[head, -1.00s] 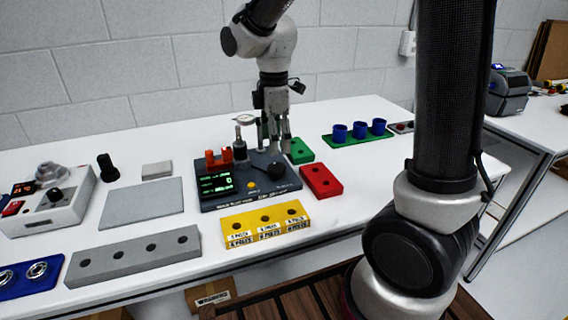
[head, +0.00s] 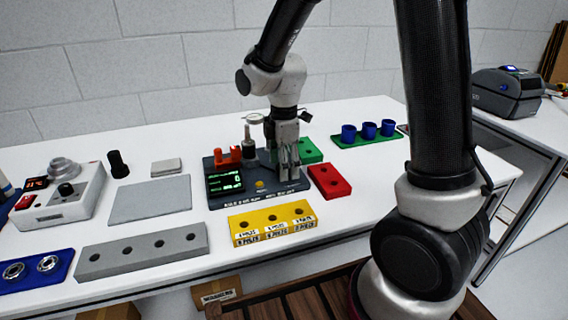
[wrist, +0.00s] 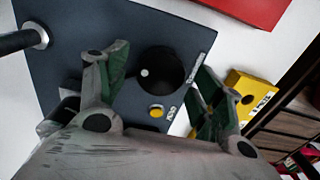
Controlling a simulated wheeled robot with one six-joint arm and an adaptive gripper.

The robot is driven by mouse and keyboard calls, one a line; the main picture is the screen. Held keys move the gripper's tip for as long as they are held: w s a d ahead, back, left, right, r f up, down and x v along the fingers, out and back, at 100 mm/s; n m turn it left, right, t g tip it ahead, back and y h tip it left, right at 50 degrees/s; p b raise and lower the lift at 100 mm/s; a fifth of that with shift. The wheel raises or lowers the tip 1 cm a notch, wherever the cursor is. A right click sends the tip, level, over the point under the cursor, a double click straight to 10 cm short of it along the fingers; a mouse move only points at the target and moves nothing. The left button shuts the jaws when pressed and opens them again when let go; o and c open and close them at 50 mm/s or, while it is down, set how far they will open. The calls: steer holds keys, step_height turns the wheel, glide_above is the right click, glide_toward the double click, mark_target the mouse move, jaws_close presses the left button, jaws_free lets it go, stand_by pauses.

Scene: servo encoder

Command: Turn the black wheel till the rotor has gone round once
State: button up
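The black wheel (wrist: 164,72) is a round black knob with a white dot near its left side, on the dark blue-grey test base (wrist: 95,25). In the head view my gripper hides the wheel at the right part of the base (head: 215,200). My gripper (wrist: 157,78) is open, with its fingers on either side of the wheel; no clear contact shows. It stands low over the base in the head view (head: 287,172). A green-lit display (head: 225,183) and a yellow button (wrist: 156,111) are on the base. I cannot make out the rotor for certain.
A red block (head: 329,181) and a yellow block with holes (head: 272,222) lie close to the base. A grey plate (head: 150,196) lies to the left.

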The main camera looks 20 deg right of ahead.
steer(key=c, duration=0.9)
steer(key=shift+m, duration=0.4)
steer(key=m, duration=0.7)
steer(key=shift+w, duration=0.1)
steer(key=m, duration=0.6)
steer(key=shift+d+m, duration=0.1)
steer(key=shift+m, duration=0.3)
steer(key=m, duration=0.6)
steer(key=shift+m, duration=0.4)
